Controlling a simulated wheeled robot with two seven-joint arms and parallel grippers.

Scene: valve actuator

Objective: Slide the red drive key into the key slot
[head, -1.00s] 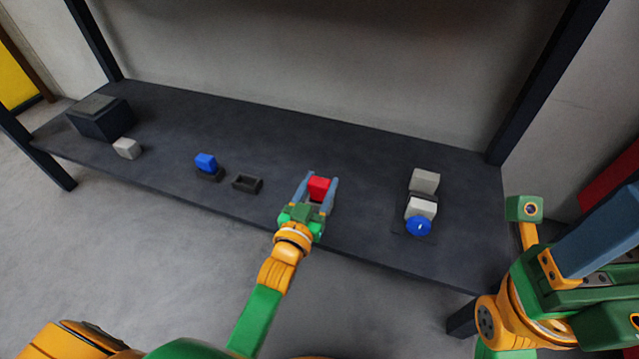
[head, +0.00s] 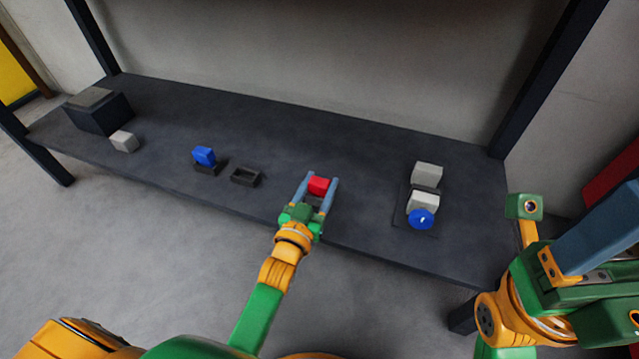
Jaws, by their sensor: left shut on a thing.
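My left gripper (head: 319,183) is near the front edge of the shelf top, its two blue-grey fingers on either side of the red drive key (head: 318,186) and shut on it. A small dark patch shows between the fingers just below the key; I cannot tell whether the key touches anything there. At the right stands a unit of two light grey blocks (head: 427,173) with a blue round knob (head: 421,219) in front, on a dark plate. I cannot make out the key slot. My right arm (head: 545,290) is at the right edge; its fingers are not clear.
Farther left are a small light block (head: 124,141) and a dark box (head: 98,112). The shelf top (head: 370,190) is clear between gripper and grey blocks.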

